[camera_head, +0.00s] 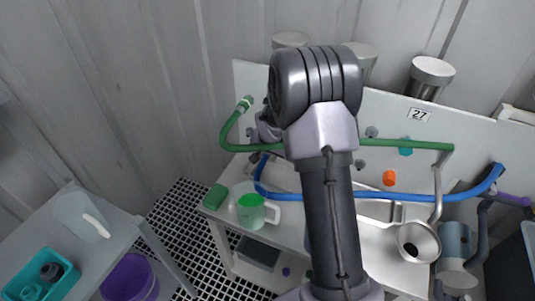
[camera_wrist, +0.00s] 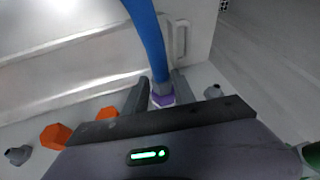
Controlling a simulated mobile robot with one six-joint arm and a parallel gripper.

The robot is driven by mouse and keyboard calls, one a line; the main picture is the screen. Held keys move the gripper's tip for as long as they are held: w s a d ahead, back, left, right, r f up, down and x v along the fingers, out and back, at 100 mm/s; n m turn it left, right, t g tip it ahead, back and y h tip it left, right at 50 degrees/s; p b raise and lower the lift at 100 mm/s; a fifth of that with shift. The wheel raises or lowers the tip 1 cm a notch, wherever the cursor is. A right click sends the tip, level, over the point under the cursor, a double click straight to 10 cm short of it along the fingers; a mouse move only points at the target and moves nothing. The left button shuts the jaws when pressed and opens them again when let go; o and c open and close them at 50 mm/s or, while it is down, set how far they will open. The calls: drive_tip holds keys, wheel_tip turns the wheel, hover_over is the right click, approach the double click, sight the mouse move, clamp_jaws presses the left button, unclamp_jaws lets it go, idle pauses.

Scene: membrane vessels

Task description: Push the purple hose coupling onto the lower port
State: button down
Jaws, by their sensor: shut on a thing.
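In the wrist view my gripper (camera_wrist: 161,96) is shut on the purple coupling (camera_wrist: 161,100) at the end of a blue hose (camera_wrist: 150,40). The dark fingers stand on either side of it. In the head view the blue hose (camera_head: 430,196) runs from the right, passes behind my arm and bends up at the left. The coupling and fingertips cannot be made out there. Grey port stubs show in the wrist view, one right of the gripper (camera_wrist: 213,91) and one at far left (camera_wrist: 18,155). Which is the lower port, and whether the coupling touches it, I cannot tell.
A green hose (camera_head: 385,143) crosses the white panel above the blue one. An orange knob (camera_head: 390,177) and a teal one (camera_head: 405,150) stick out. A green mug (camera_head: 252,211), green sponge (camera_head: 215,197) and steel funnel (camera_head: 418,243) are on the bench.

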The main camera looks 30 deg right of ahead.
drive_tip(key=shift+w+d+r+p, duration=0.1)
drive_tip(key=shift+w+d+p, duration=0.3)
drive_tip(key=shift+d+p, duration=0.2)
drive_tip(key=c, duration=0.9)
unclamp_jaws()
drive_tip(key=shift+c, duration=0.2)
drive_tip(key=p+v, duration=0.5)
drive_tip(key=v, duration=1.2)
drive_tip(key=s+a+r+n+t+y, duration=0.1)
drive_tip(key=s+a+r+n+y, duration=0.15)
drive_tip(key=s+a+r, duration=1.15)
drive_tip(key=s+a+n, duration=0.1)
drive_tip(key=s+a, duration=0.2)
drive_tip(key=s, duration=0.3)
drive_tip(key=s+a+n+y+b, duration=0.1)
drive_tip(key=s+a+n, duration=0.1)
drive_tip(key=s, duration=0.4)
drive_tip(key=shift+a+f, duration=0.3)
drive_tip(key=shift+a, duration=0.5)
